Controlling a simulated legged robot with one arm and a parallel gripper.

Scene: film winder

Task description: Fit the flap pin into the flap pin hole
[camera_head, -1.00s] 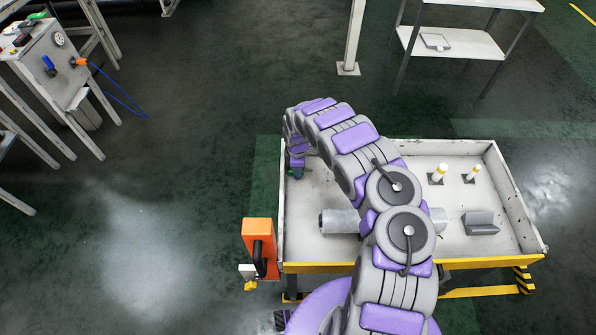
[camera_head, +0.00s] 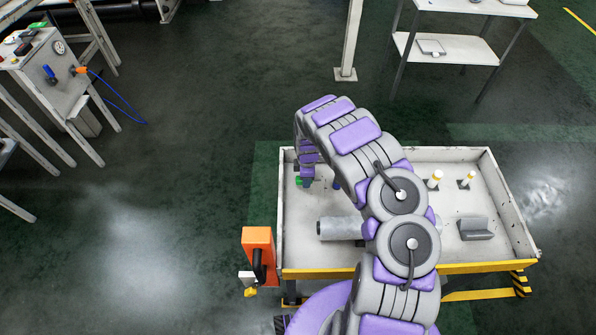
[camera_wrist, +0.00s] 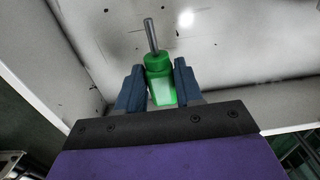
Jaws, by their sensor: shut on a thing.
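The flap pin (camera_wrist: 160,80) is a green handle with a thin grey metal rod. In the wrist view my gripper (camera_wrist: 158,70) has its two blue-grey fingers shut on the green handle, and the rod points away from it, slightly tilted. The rod tip appears over a pale, scuffed surface with small dark marks. In the head view my gripper (camera_head: 304,180) is at the left end of the white cart tray (camera_head: 512,195), with a bit of green showing. I cannot make out the flap pin hole in either view.
On the tray are a grey roll (camera_head: 338,229), partly behind my arm, a grey block (camera_head: 475,229) and two yellow-and-white posts (camera_head: 435,179). An orange box (camera_head: 258,252) is at the cart's left front. A control stand (camera_head: 45,75) is far left. Open floor lies left.

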